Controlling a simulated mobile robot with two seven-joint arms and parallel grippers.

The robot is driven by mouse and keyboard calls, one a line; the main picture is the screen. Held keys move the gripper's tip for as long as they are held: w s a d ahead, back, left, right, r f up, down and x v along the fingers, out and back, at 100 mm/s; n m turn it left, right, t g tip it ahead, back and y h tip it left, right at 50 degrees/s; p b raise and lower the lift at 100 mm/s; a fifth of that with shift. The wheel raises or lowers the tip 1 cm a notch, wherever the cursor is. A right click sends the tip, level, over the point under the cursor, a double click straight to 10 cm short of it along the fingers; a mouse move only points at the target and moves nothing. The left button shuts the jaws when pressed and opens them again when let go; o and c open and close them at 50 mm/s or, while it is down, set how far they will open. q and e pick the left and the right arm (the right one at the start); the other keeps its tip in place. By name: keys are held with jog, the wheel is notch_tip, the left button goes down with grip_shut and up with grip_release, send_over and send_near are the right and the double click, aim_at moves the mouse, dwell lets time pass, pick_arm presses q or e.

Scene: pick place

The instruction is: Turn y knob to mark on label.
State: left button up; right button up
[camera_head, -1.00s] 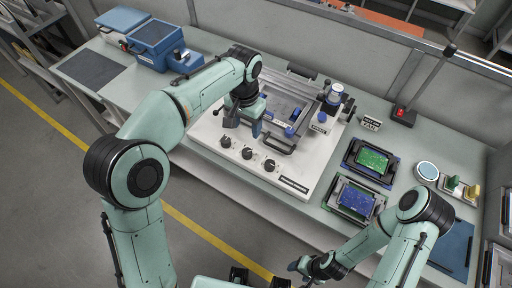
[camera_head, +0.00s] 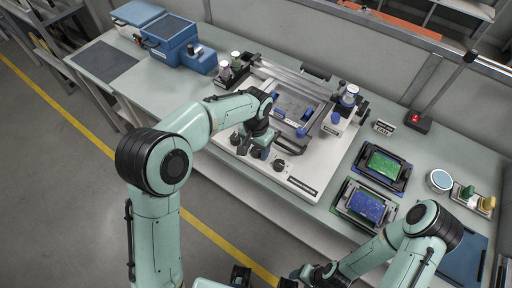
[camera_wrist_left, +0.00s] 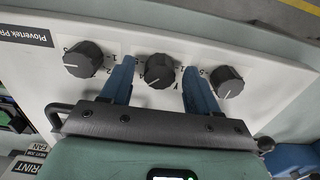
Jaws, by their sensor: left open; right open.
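The white panel (camera_head: 330,152) carries three dark knobs in a row along its front edge. In the left wrist view the middle knob (camera_wrist_left: 159,71), with a letter that looks like Y beside it, lies between the blue fingers of my left gripper (camera_wrist_left: 157,66). The fingers are open, one on each side; contact cannot be told. Its white pointer line slants toward the lower left there. In the head view my left gripper (camera_head: 254,150) is low over the knobs and partly hides the middle one. My right gripper (camera_head: 302,272) is open near the bottom edge, away from the panel.
The other knobs (camera_wrist_left: 84,59) (camera_wrist_left: 228,82) stand close on either side of my left fingers. A black nameplate (camera_wrist_left: 25,35) is on the panel. A fixture with a handle (camera_head: 296,128) is behind the knobs. Board trays (camera_head: 365,203) stand to the right.

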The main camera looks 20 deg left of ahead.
pick_arm(q)
jog(key=c, duration=1)
jog(key=shift+c, duration=0.2)
jog(key=shift+n, duration=0.3)
jog(key=n, duration=0.4)
jog(key=shift+d, duration=0.1)
jog(key=n, duration=0.5)
jog(key=shift+p, duration=0.3)
jog(key=n, duration=0.3)
jog(key=shift+n, duration=0.3)
jog(key=shift+n+p, duration=0.4)
jog(key=shift+n, duration=1.9)
pick_arm(e)
jog(key=shift+w+r, duration=0.55)
jog(key=shift+r, duration=0.35)
